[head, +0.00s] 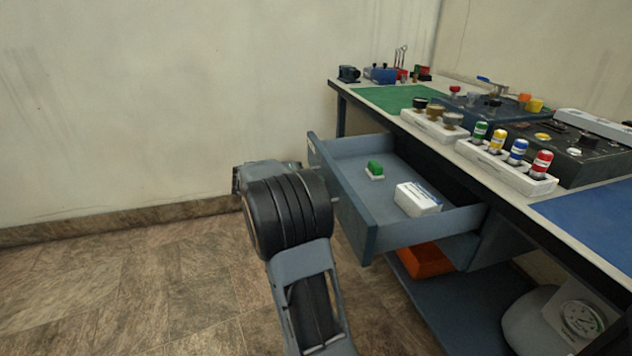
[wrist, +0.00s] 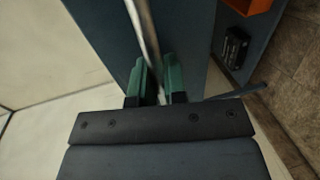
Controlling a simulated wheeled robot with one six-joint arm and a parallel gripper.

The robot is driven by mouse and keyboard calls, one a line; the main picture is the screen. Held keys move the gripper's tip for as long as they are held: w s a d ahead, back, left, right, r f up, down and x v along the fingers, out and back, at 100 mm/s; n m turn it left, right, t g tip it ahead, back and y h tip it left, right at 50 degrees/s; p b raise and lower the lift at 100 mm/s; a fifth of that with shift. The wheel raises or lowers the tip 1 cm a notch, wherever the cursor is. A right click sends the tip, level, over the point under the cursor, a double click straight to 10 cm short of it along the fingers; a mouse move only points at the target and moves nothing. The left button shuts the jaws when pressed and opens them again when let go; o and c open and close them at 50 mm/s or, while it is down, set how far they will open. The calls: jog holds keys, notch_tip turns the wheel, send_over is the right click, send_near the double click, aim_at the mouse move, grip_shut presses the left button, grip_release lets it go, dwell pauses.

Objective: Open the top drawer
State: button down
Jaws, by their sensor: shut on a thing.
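The top drawer (head: 372,236) is grey-blue and stands pulled out from under the workbench, so its inside shows. A small green item (head: 375,168) and a white box (head: 417,199) lie in it. In the wrist view, my gripper (wrist: 158,85) has its green fingers on either side of a metal bar handle (wrist: 148,35) and is shut on it, in front of the blue drawer front (wrist: 105,35). In the head view my wrist hides the handle and the fingers.
The workbench (head: 578,239) carries a white rack of coloured bottles (head: 508,165), several knobs and a green mat (head: 390,97). An orange bin (head: 425,262) sits below the drawer, and a round gauge (head: 580,318) stands at lower right. The floor to the left is clear.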

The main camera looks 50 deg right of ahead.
jog(key=shift+w, duration=0.1)
jog(key=c, duration=1.2)
grip_release()
jog(key=shift+a, duration=0.15)
jog(key=p+v, duration=0.4)
jog(key=v, duration=0.9)
jog(key=shift+w+a, duration=0.15)
jog(key=shift+a, duration=0.15)
jog(key=shift+r, duration=0.1)
jog(key=s+a+r+n+t+y+p, duration=0.2)
jog(key=s+a+r+t+y+p, duration=0.2)
jog(key=p, duration=0.6)
jog(key=s+a+r+n+t+y+p, duration=0.2)
jog(key=s+a+r+t+y+p, duration=0.2)
jog(key=s+a+r+p, duration=0.3)
jog(key=s+a+r+n+t+y+p, duration=0.2)
jog(key=s+a+r+y+p, duration=0.3)
jog(key=a+r+p, duration=0.4)
jog(key=shift+s+a+r+t+p, duration=0.15)
jog(key=shift+r+t+p, duration=0.3)
jog(key=shift+r+p, duration=0.4)
jog(key=shift+s+r+t+p, duration=0.1)
jog(key=shift+r+t+p, duration=0.45)
jog(key=shift+p, duration=0.4)
